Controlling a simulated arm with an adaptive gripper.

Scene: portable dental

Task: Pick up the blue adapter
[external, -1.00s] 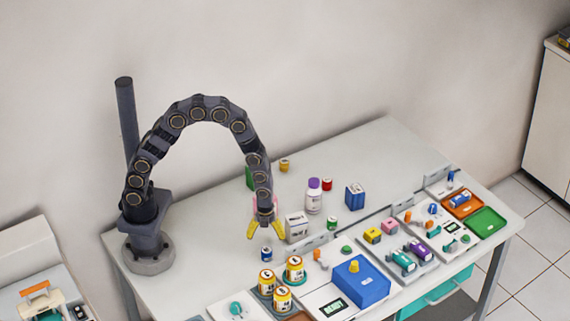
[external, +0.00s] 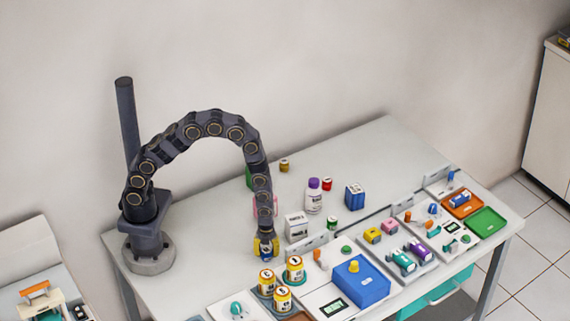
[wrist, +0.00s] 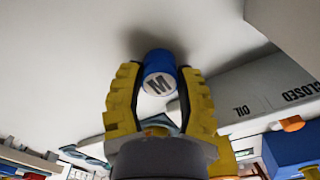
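The blue adapter (wrist: 160,60) is a small blue cylinder with a pale end marked "M". It stands on the white table and shows low between my fingers in the external view (external: 266,256). My gripper (wrist: 158,72) points down over it, with yellow fingers on its left and right in the wrist view. The fingers look open, with narrow gaps beside the adapter; firm contact does not show. In the external view my gripper (external: 266,246) partly hides the adapter.
Orange-and-white jars (external: 294,268) stand close in front. A white carton (external: 297,227) stands just right, with a white bottle (external: 314,197) behind it. A blue box (external: 361,282) and trays line the front edge. The table left of my gripper is clear.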

